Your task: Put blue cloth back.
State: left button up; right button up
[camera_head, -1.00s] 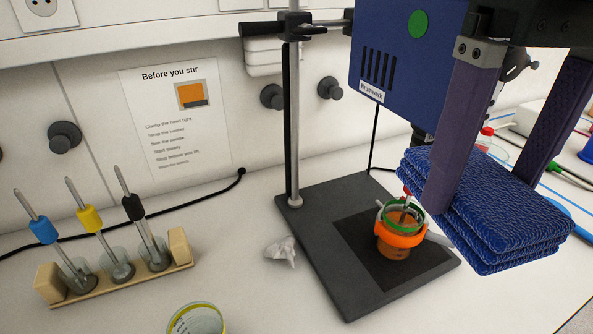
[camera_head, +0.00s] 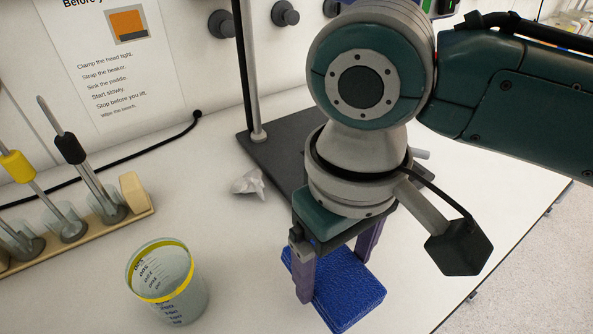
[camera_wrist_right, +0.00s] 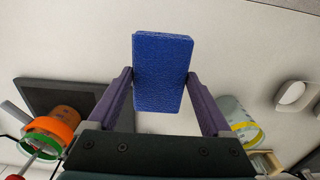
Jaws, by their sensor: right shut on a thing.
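The blue folded cloth (camera_head: 350,298) is a thick rectangular stack low in the middle of the head view. My right gripper (camera_head: 336,264) points down, with its purple fingers on either side of the cloth, and is shut on it. In the right wrist view the cloth (camera_wrist_right: 162,72) stands out between the two fingers of the right gripper (camera_wrist_right: 160,88). I cannot tell whether the cloth touches the bench. My right arm hides part of the stand and bench behind it. My left gripper is not in view.
A beaker with a yellow rim (camera_head: 168,290) stands left of the cloth. A crumpled white scrap (camera_head: 249,184) lies by the dark stand base (camera_head: 285,140). A wooden rack (camera_head: 137,196) with paddles is at left. White bench is free right of the cloth.

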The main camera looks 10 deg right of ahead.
aim_at(331, 287)
jog(key=shift+f+b, duration=0.5)
jog(key=shift+f, duration=2.2)
